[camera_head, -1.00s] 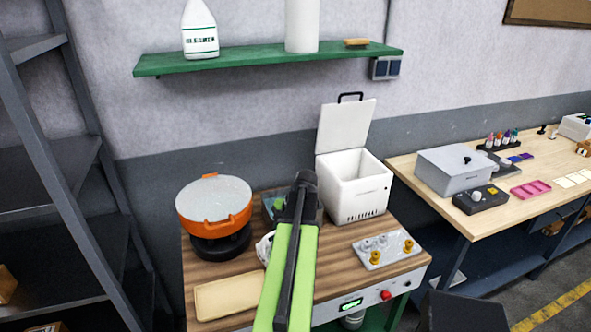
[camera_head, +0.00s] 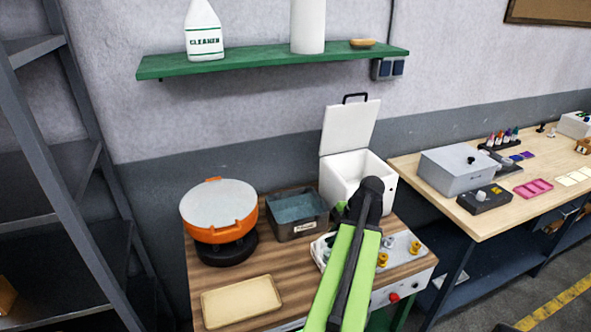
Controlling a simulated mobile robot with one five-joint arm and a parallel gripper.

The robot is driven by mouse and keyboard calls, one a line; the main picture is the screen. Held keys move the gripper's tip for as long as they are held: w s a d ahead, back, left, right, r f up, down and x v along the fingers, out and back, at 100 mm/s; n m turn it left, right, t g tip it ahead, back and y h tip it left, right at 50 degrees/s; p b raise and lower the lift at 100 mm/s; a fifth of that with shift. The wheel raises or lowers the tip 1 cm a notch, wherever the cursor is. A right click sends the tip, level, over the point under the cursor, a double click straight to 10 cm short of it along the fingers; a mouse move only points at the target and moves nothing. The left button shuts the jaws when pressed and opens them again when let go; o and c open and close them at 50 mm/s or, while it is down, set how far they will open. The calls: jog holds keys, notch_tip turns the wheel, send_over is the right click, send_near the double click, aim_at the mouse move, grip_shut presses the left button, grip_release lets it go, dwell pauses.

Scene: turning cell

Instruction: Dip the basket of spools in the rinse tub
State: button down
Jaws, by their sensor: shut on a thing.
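The rinse tub (camera_head: 291,234) looks to be the dark grey open box with blue-green liquid, in the middle of the wooden bench top. The basket (camera_head: 319,251) shows only as a white rim with some dark and greenish contents, just left of my green arm. My arm hides most of it, and I cannot make out single spools. My gripper (camera_head: 345,212) is mostly hidden behind the arm's black joint. It is shut on the basket, to the right of and nearer than the tub. I cannot tell the basket's height above the bench.
An orange pot with a pale lid (camera_head: 219,212) stands on a black base at the left. A cream tray (camera_head: 241,301) lies in front. A white box with a raised lid (camera_head: 348,128) stands behind my arm. A grey plate with knobs (camera_head: 405,242) is at the right.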

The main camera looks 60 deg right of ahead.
jog(key=w+d+r+p, duration=0.3)
jog(key=w+d+r, duration=0.1)
jog(key=w, duration=0.4)
jog(key=w+d+r+p, duration=0.3)
jog(key=w+d+p, duration=0.1)
jog(key=w, duration=0.3)
jog(key=w+d+r+p, duration=0.4)
jog(key=w+d, duration=0.1)
jog(key=w, duration=0.3)
jog(key=shift+w+r, duration=0.3)
jog(key=shift+w, duration=0.05)
jog(key=shift+d+f, duration=0.1)
notch_tip(320, 180, down, 15)
jog(key=b, duration=1.5)
jog(key=shift+f+b, duration=0.2)
jog(key=shift+b, duration=0.1)
jog(key=shift+r, duration=0.15)
dwell(0.7)
notch_tip(320, 180, up, 12)
jog(key=p, duration=1.2)
jog(key=shift+r+p, duration=0.15)
jog(key=shift+p, duration=0.15)
